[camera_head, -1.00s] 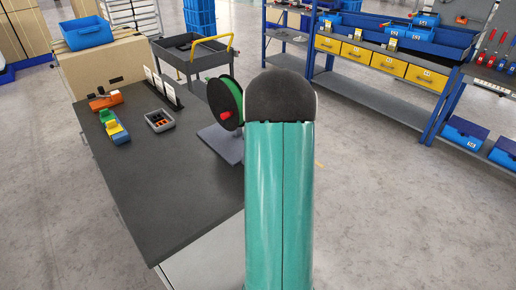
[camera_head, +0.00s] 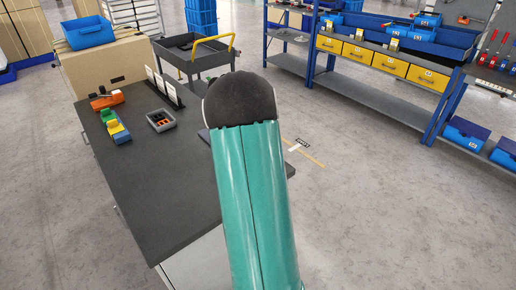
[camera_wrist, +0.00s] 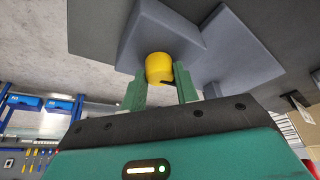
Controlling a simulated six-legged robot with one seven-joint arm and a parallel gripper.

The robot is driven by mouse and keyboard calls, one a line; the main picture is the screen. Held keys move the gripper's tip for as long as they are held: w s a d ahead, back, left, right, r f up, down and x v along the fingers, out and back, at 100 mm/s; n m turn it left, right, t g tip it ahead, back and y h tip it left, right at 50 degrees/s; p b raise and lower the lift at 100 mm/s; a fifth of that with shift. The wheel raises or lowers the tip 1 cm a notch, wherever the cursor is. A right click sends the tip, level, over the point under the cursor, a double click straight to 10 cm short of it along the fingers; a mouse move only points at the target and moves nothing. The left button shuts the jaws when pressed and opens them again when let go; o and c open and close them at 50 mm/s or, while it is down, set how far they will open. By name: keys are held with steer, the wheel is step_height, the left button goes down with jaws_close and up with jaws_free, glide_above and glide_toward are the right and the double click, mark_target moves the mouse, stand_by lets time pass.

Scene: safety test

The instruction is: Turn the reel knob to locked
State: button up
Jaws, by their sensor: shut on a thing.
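In the wrist view a yellow rounded knob (camera_wrist: 159,66) sits against a blue-grey stand (camera_wrist: 240,62). The green fingers of my gripper (camera_wrist: 161,80) are on either side of the knob and shut on it. The knob has a dark notch at its lower edge; I cannot read any lock mark. The reel is not visible now. In the head view my teal arm hides the reel and my gripper, and only a small edge of the stand's base (camera_head: 204,136) shows left of the arm.
The dark table (camera_head: 165,200) holds orange and green-yellow blocks (camera_head: 116,126), a small grey tray (camera_head: 151,122) and upright cards (camera_head: 165,88). A cart with a yellow handle (camera_head: 212,45) stands behind. Blue shelving (camera_head: 370,90) is at the right. The table's front is clear.

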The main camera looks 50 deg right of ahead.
steer(key=o, duration=1)
steer(key=v, duration=1.3)
steer(key=shift+s+r, duration=0.1)
steer(key=shift+r, duration=0.3)
steer(key=shift+a, duration=0.15)
